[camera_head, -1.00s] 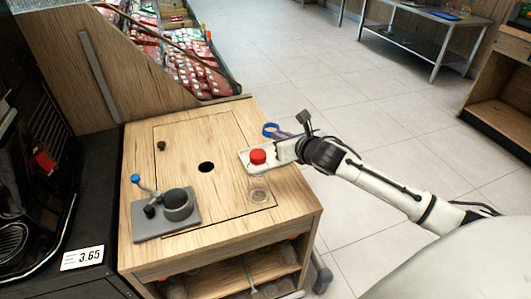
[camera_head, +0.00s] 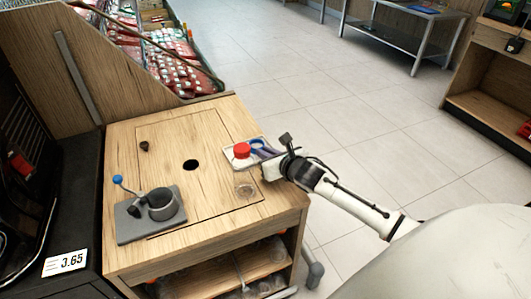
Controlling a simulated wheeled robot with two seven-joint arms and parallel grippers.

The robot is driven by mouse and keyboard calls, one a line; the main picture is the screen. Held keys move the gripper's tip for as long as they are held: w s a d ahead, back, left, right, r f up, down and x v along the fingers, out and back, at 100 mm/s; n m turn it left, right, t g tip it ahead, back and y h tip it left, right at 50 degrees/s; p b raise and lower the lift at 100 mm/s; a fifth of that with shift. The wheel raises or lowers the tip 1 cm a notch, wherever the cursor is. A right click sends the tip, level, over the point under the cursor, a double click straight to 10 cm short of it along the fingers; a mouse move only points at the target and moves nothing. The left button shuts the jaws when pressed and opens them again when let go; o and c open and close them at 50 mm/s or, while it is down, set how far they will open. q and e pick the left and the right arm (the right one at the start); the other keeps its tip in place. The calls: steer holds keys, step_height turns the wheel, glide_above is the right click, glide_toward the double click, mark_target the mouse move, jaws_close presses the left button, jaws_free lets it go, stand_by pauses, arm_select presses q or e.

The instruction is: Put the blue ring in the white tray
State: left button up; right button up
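The blue ring (camera_head: 258,144) is at the fingertips of my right gripper (camera_head: 266,151), which appears shut on it. The ring shows over the right part of the white tray (camera_head: 231,160), close to the red object there. I cannot tell whether the ring touches the tray. The tray lies at the right edge of the wooden counter (camera_head: 215,125). My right gripper comes in from the right and hides the tray's right end. My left gripper is not in view.
A red round object (camera_head: 242,150) stands on the tray. A grey juicer (camera_head: 152,212) with a blue-knobbed lever is at the counter's front left. The counter has a dark round hole (camera_head: 190,165).

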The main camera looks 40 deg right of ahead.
steer(key=shift+o, duration=0.9)
steer(key=shift+s+r, duration=0.1)
steer(key=shift+r, duration=0.05)
steer(key=p+v, duration=0.2)
steer(key=v, duration=0.9)
steer(key=shift+s+a+r, duration=0.1)
steer(key=shift+s+r, duration=0.05)
steer(key=shift+s, duration=0.2)
